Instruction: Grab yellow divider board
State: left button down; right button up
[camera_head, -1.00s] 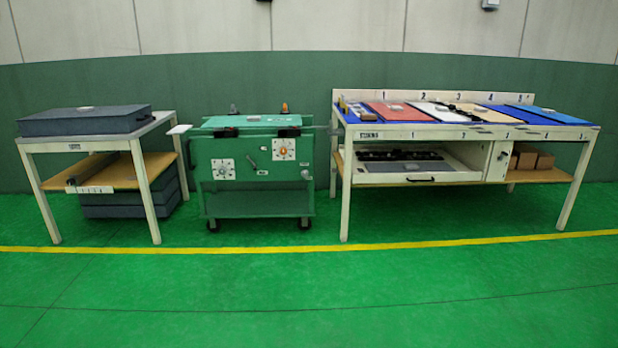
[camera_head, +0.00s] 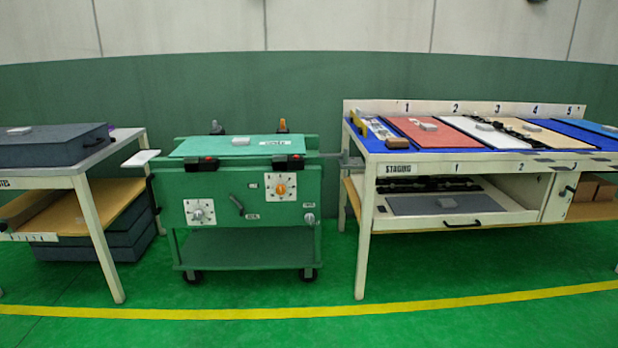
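A narrow yellow piece (camera_head: 357,122) stands at the left end of the right-hand table's top, beside a white patterned strip (camera_head: 379,131). A tan board (camera_head: 518,130) lies flat farther right on the same top, between a white board (camera_head: 478,132) and a blue board (camera_head: 562,133). I cannot tell for sure which of these is the yellow divider board. Small dark and grey items lie on the boards. Neither of my grippers is in view.
The white table (camera_head: 366,200) has an open drawer (camera_head: 450,218) under its top. A green wheeled cart (camera_head: 240,222) stands to its left. A grey-topped table (camera_head: 92,215) with dark cases stands at far left. The green floor (camera_head: 330,335) in front is clear.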

aim_at(357, 116)
jog(key=i+z, duration=0.15)
jog(key=i, duration=0.3)
jog(key=i+j+z, duration=0.2)
jog(key=i, duration=0.25)
jog(key=i+j+z, duration=0.15)
jog(key=i, duration=0.25)
jog(key=i+j+z, duration=0.3)
jog(key=k+l, duration=0.05)
jog(key=k, duration=0.05)
